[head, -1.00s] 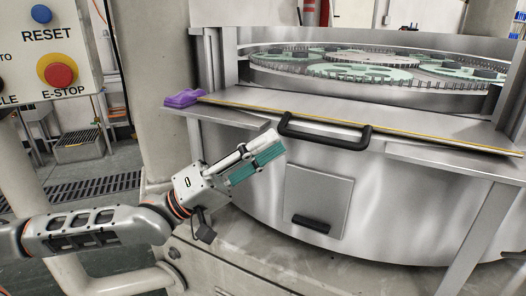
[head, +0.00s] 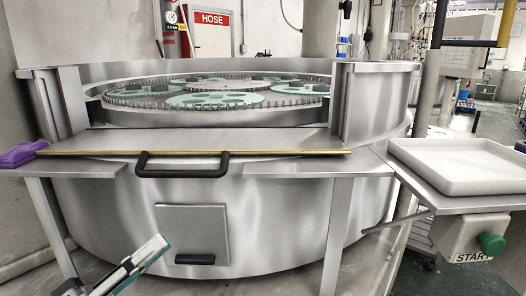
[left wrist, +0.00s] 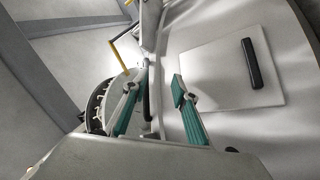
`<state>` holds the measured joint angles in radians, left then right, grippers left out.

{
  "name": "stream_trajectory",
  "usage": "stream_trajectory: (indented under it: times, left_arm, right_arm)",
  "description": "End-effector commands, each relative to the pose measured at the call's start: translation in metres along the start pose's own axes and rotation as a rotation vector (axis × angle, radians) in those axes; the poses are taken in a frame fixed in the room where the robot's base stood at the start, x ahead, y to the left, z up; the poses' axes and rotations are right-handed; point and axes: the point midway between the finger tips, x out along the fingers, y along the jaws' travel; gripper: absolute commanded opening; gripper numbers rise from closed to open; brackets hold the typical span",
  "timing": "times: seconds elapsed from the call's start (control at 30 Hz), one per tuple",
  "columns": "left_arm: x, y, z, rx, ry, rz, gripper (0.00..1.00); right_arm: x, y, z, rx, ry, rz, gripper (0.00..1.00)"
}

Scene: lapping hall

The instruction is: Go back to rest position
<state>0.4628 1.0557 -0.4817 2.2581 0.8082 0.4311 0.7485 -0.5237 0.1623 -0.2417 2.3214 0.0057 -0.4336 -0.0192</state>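My left gripper (head: 152,256) shows at the bottom left of the head view, in front of the machine's lower front. In the left wrist view, its two teal-padded fingers (left wrist: 156,88) stand apart with nothing between them. The gripper is open and empty. Most of the left arm is below the head view's edge. My right gripper is in neither view.
The round steel lapping machine (head: 290,215) fills the front. Its guard panel (head: 215,141) has a black handle (head: 182,171). A purple cloth (head: 22,153) lies on the left ledge. A white tray (head: 468,186) stands on the right, above a green START button (head: 491,243).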

Motion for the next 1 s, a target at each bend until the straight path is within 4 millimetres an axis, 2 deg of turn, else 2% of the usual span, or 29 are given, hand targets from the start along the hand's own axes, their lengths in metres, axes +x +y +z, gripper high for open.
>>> stream_trajectory:
  times: [0.03, 0.2, 0.37, 0.5, 0.7, 0.9, 0.93, 0.97, 1.0]
  left_arm:
    - [-0.009, -0.012, 0.029, 0.033, -0.011, -0.037, 0.28]
    - [-0.04, -0.043, 0.112, 0.236, -0.077, -0.179, 0.28]
    - [-0.08, -0.07, 0.178, 0.429, -0.168, -0.351, 0.28]
    - [-0.127, -0.091, 0.228, 0.582, -0.29, -0.523, 0.28]
    - [-0.195, -0.109, 0.277, 0.739, -0.495, -0.725, 0.28]
    - [-0.263, -0.112, 0.313, 0.832, -0.717, -0.882, 0.28]
    - [-0.266, -0.111, 0.311, 0.849, -0.733, -0.891, 0.28]
    - [-0.256, -0.108, 0.301, 0.865, -0.711, -0.879, 0.28]
    - [-0.251, -0.105, 0.295, 0.872, -0.699, -0.875, 0.28]
  right_arm:
    - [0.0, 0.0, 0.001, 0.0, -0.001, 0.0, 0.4]
    - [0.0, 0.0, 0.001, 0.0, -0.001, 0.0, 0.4]
    - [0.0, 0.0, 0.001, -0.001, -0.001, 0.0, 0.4]
    - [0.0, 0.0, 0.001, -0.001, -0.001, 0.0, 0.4]
    - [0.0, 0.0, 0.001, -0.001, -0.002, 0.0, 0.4]
    - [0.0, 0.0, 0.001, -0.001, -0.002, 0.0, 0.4]
    - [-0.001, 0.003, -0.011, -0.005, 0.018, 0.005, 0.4]
    - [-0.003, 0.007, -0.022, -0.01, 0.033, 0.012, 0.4]
    - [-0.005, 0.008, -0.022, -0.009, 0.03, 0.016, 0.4]
